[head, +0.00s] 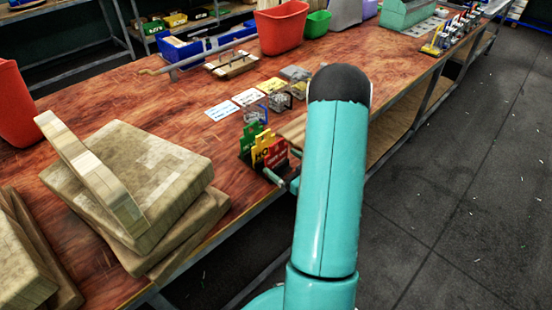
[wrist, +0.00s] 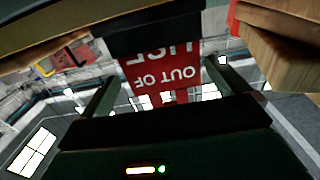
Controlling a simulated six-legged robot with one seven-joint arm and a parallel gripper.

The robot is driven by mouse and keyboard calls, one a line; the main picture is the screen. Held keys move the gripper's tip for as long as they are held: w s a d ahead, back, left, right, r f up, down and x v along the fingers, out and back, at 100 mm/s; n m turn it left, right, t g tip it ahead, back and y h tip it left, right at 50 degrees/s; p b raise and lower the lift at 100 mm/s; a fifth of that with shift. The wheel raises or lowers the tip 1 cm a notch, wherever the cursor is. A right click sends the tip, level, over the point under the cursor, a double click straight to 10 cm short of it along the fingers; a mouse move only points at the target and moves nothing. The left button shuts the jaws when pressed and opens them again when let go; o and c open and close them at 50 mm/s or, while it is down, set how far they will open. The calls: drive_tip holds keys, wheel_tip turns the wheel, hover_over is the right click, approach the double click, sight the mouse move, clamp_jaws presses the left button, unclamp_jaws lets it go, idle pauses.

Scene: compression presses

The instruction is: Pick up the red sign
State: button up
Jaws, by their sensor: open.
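The red sign (head: 277,152) stands in a dark holder (head: 247,158) at the bench's front edge, beside a yellow sign (head: 262,140) and a green sign (head: 249,138). In the wrist view the red sign (wrist: 158,74) shows upside down with white lettering reading "OUT OF USE". A black block, which looks like the holder (wrist: 150,32), covers its upper part in that view. My gripper (wrist: 162,84) is open, with one finger on each side of the sign in the picture. I cannot tell whether they touch it. My arm hides most of the gripper in the head view.
The wooden bench (head: 180,110) carries stacked wooden blocks (head: 140,190) at left, a red bin (head: 282,27) and blue tray (head: 190,50) at the back. Several small cards and padlocks lie behind the signs.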

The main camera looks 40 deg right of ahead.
sight(277, 158)
drive_tip(key=w, duration=0.5)
drive_tip(key=shift+w+a, duration=0.15)
drive_tip(key=c, duration=0.7)
drive_tip(key=shift+r, duration=0.2)
